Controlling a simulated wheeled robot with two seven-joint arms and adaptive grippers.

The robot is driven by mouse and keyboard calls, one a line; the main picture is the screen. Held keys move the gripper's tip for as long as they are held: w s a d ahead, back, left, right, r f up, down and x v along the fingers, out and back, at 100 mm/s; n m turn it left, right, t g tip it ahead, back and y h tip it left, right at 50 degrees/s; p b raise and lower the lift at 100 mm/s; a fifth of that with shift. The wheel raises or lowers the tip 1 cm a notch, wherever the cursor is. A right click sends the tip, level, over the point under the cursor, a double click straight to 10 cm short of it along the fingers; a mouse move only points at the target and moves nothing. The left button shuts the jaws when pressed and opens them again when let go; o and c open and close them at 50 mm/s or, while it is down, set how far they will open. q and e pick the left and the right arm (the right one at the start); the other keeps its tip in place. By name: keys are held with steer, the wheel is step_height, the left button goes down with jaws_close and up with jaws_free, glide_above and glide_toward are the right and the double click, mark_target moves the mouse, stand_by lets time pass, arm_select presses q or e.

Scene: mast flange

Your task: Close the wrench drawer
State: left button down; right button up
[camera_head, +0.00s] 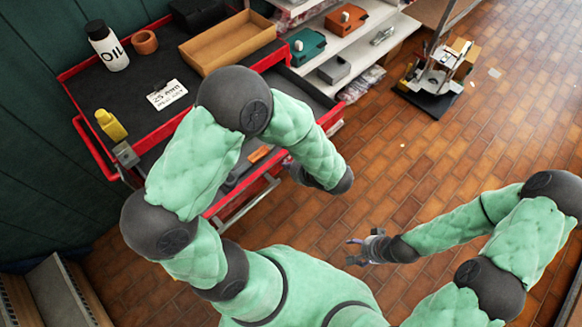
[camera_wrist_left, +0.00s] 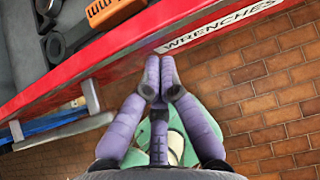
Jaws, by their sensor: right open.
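The wrench drawer (camera_wrist_left: 110,58) shows in the left wrist view as a red front with a white WRENCHES label (camera_wrist_left: 215,27). It stands pulled out, with tools visible inside its dark tray. In the head view its red edge (camera_head: 236,192) shows below my left arm, which hides much of it. My left gripper (camera_wrist_left: 159,70) has its purple fingers together and empty, tips at the drawer front by the label's left end. I cannot tell if they touch it. The head view hides that gripper behind its arm. My right gripper (camera_head: 356,250) is open and empty above the floor.
The red cart's top (camera_head: 125,100) holds an oil bottle (camera_head: 108,46), a yellow bottle (camera_head: 111,125), a brown ring (camera_head: 144,42), a card (camera_head: 167,95) and an open box (camera_head: 227,42). White shelves (camera_head: 355,40) stand behind. The brick floor (camera_head: 430,150) at right is largely clear.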

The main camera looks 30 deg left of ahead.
arm_select(q)
steer(key=w+a+b, duration=0.1)
steer(key=w+a, duration=0.2)
steer(key=a, duration=0.6)
steer(key=w+a+b, duration=0.1)
steer(key=w+a, duration=0.2)
steer(key=a, duration=0.6)
steer(key=w+a+b, duration=0.1)
steer(key=w+a, duration=0.2)
steer(key=a, duration=0.6)
steer(key=shift+w+b, duration=0.3)
steer(key=shift+b, duration=0.05)
steer(key=shift+w+a, duration=0.3)
steer(key=shift+a, duration=0.25)
steer(key=shift+r, duration=0.1)
arm_select(e)
step_height(320, 180, down, 4)
steer(key=shift+r, duration=0.1)
